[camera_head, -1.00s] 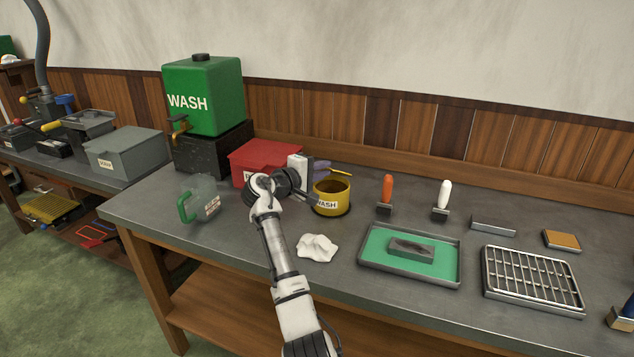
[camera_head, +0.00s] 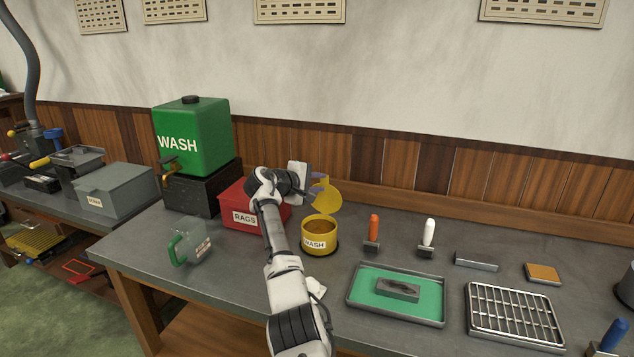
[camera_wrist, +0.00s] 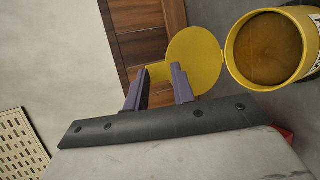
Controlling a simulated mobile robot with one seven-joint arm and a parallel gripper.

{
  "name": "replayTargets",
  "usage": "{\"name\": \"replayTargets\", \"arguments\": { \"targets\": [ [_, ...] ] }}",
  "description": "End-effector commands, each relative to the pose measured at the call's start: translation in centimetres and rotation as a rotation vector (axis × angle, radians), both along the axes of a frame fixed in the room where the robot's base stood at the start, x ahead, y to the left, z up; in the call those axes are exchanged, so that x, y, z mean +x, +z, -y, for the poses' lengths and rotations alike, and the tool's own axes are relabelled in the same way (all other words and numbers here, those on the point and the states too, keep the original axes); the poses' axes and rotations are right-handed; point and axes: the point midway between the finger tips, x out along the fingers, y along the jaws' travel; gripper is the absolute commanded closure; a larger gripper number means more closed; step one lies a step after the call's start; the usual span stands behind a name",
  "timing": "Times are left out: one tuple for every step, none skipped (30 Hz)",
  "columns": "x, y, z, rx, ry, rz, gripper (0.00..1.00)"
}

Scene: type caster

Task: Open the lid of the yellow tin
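The yellow tin (camera_head: 319,245) marked WASH stands on the grey bench, and brown contents show inside it. Its round yellow lid (camera_head: 326,197) is raised steeply behind the rim. In the wrist view the lid (camera_wrist: 197,58) stands beside the open mouth of the tin (camera_wrist: 232,62). My gripper (camera_head: 317,188) is at the lid's upper left. In the wrist view the two purple fingers of my gripper (camera_wrist: 160,74) are apart, with wood panelling showing between them. The lid's small tab lies at the fingertips; firm contact cannot be told.
A red RAGS box (camera_head: 238,210) is left of the tin, with a green-handled jug (camera_head: 193,247) in front. A white cloth (camera_head: 314,290) is partly hidden by my arm. An orange-handled tool (camera_head: 373,232) and a green-lined tray (camera_head: 395,315) are to the right.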

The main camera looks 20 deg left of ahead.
Motion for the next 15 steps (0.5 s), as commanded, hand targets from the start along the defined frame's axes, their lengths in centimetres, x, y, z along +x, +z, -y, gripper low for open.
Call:
{"name": "replayTargets", "arguments": {
  "targets": [
    [0.0, 0.0, 0.0, 0.0, 0.0, 0.0, 0.75],
    [0.0, 0.0, 0.0, 0.0, 0.0, 0.0, 0.75],
    [0.0, 0.0, 0.0, 0.0, 0.0, 0.0, 0.75],
    [0.0, 0.0, 0.0, 0.0, 0.0, 0.001, 0.75],
    [-0.1, 0.0, -0.1, 0.0, 0.0, 0.001, 0.75],
    [-0.3, 0.0, -0.1, 0.0, 0.0, 0.001, 0.75],
    [-0.4, 0.1, -0.2, -0.001, 0.0, 0.002, 0.75],
    [-0.6, 0.2, -0.4, -0.001, 0.001, 0.003, 0.75],
    [-1.0, 0.3, -0.6, -0.001, 0.001, 0.004, 0.75],
    [-1.3, 0.4, -0.7, 0.001, 0.001, 0.004, 0.75],
    [-1.7, 0.5, -0.9, 0.001, 0.002, 0.004, 0.75],
    [-2.2, 0.6, -1.1, 0.0, 0.002, 0.004, 0.75],
    [-2.7, 0.8, -1.3, 0.001, 0.003, 0.005, 0.75],
    [-3.3, 1.0, -1.7, 0.002, 0.002, 0.006, 0.75],
    [-4.1, 1.3, -2.1, 0.001, 0.003, 0.005, 0.75]
  ]
}}
